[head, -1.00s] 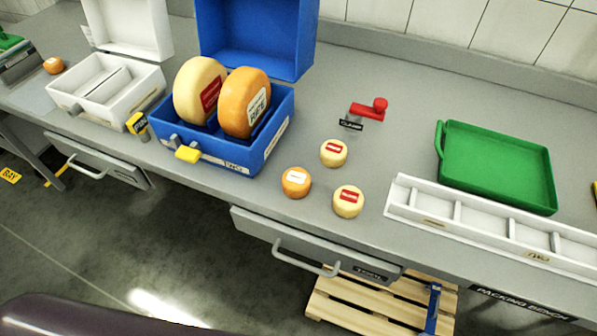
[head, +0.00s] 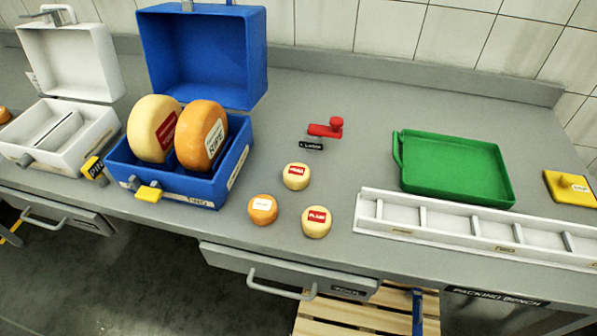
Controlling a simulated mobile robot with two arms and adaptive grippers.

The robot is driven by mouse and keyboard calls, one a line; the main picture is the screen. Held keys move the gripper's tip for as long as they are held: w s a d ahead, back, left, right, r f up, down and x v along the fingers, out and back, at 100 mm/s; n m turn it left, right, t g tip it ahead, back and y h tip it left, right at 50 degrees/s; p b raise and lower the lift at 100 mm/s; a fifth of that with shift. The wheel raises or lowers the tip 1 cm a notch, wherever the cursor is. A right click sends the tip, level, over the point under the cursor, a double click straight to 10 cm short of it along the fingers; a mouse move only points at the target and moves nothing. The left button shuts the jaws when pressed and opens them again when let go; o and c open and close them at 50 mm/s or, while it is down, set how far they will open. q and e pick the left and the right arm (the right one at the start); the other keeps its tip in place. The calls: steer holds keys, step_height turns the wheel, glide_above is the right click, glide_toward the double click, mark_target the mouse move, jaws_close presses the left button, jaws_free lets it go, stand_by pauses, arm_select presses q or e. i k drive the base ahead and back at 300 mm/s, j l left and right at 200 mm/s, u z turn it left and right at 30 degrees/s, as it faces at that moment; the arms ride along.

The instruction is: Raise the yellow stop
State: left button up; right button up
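A yellow stop (head: 571,188), a flat plate with a round knob and a small white label, lies on the grey bench at the far right of the head view. It is right of the green tray (head: 455,168) and above the right end of the white divided rack (head: 372,208). Neither of my grippers is in view, and nothing touches the yellow stop.
A blue open case (head: 190,187) holds two large cheese wheels. Left of it stands a white open case (head: 62,140). Small cheeses (head: 316,221) and a red clamp (head: 326,130) lie mid-bench. A closed drawer (head: 290,272) is below. A tiled wall rises behind.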

mark_target(565, 188)
steer(key=z, duration=1.8)
